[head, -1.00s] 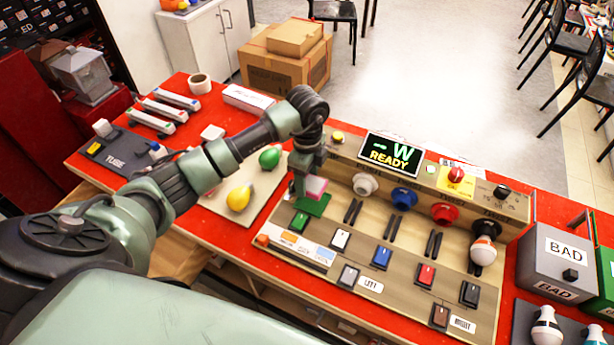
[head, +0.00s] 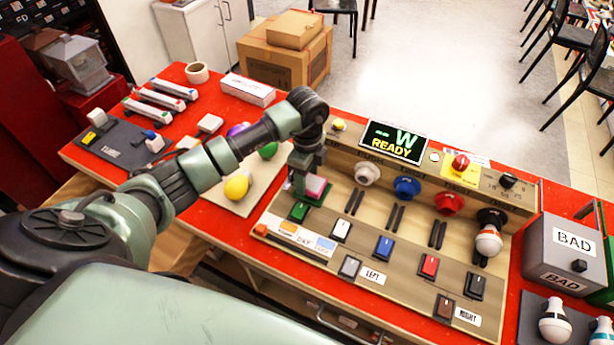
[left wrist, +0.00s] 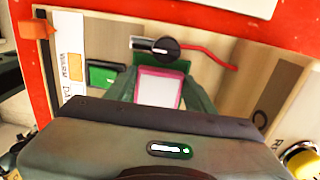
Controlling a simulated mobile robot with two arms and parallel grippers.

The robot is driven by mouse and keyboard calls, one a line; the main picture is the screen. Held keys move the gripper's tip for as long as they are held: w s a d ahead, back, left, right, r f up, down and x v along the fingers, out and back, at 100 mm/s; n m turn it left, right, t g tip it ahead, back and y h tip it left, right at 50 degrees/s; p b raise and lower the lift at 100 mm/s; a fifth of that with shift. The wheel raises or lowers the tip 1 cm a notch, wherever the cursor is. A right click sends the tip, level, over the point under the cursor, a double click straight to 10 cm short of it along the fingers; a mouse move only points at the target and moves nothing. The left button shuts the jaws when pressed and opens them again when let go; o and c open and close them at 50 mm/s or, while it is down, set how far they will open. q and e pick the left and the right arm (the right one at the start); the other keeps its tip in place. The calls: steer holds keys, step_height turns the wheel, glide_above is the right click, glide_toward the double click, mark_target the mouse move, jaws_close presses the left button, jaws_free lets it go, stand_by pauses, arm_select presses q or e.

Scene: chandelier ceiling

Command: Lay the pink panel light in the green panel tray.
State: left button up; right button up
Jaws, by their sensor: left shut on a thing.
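The pink panel light (head: 316,186) is a small block with a pale face and pink edge. My left gripper (head: 307,184) is shut on it, above or at the green panel tray (head: 324,198) on the wooden test board. In the left wrist view the panel light (left wrist: 160,88) sits between the two fingers of my left gripper (left wrist: 160,94), and a strip of the green tray (left wrist: 183,65) shows behind it. The gripper hides part of the tray, so I cannot tell whether the panel touches it. My right gripper is not in view.
A green switch (head: 299,211) is close in front of the tray. Coloured sockets, such as the white one (head: 367,173), line the board to the right. Yellow (head: 237,187) and green (head: 268,150) bulbs lie left of it. A grey BAD bin (head: 567,251) stands at right.

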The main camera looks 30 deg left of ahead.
arm_select(q)
steer(key=shift+f, duration=0.5)
stand_by(0.5)
steer(key=o, duration=1.5)
steer(key=shift+c, duration=0.2)
step_height(320, 180, up, 8)
steer(key=shift+f+b, duration=0.1)
steer(key=shift+b, duration=0.9)
steer(key=shift+s, duration=0.1)
